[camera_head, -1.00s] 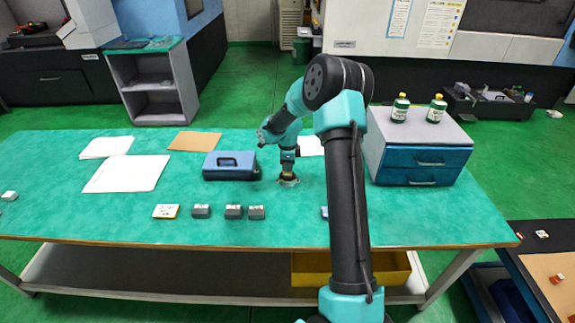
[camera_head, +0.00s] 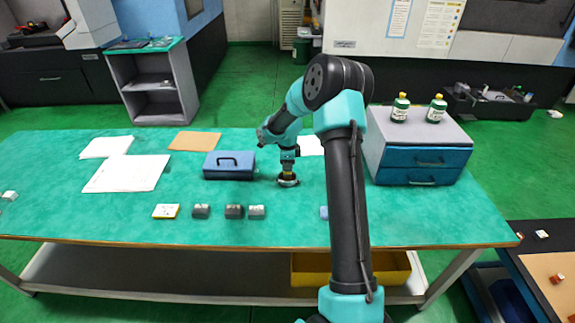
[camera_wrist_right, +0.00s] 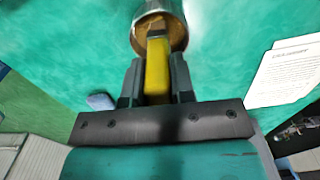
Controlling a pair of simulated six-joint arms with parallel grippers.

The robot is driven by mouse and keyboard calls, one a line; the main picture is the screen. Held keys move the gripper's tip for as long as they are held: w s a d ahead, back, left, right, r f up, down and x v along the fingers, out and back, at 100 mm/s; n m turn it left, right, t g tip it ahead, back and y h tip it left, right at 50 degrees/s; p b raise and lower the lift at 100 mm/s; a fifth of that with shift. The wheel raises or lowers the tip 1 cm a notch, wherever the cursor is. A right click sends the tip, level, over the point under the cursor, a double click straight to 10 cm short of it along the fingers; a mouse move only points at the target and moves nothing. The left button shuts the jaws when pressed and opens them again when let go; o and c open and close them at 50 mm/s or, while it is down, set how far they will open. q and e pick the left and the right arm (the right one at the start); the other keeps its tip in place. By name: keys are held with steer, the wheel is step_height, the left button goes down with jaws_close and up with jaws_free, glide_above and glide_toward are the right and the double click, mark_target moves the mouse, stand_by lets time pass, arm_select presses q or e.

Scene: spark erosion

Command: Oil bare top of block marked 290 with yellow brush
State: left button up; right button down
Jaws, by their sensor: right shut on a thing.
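My right gripper (camera_wrist_right: 156,85) is shut on the yellow brush (camera_wrist_right: 157,70), pointing down over the table. The brush's bristle end is at the mouth of a round tin (camera_wrist_right: 172,25) with a brownish inside; I cannot tell whether it touches the contents. In the head view the right gripper (camera_head: 288,163) is above the tin (camera_head: 288,181). Three small grey blocks stand in a row: left (camera_head: 201,211), middle (camera_head: 234,211) and right (camera_head: 257,212). The middle one looks darker. Their markings are too small to read, so I cannot tell which is 290. My left gripper is not in view.
A blue toolbox (camera_head: 229,170) stands left of the tin. A yellow-edged card (camera_head: 165,211) lies left of the blocks. A drawer unit (camera_head: 418,160) with two bottles stands at right. Papers (camera_head: 127,174) lie at left. The table is clear between blocks and tin.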

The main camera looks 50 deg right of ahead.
steer(key=shift+r, duration=3.45)
steer(key=shift+a, duration=0.15)
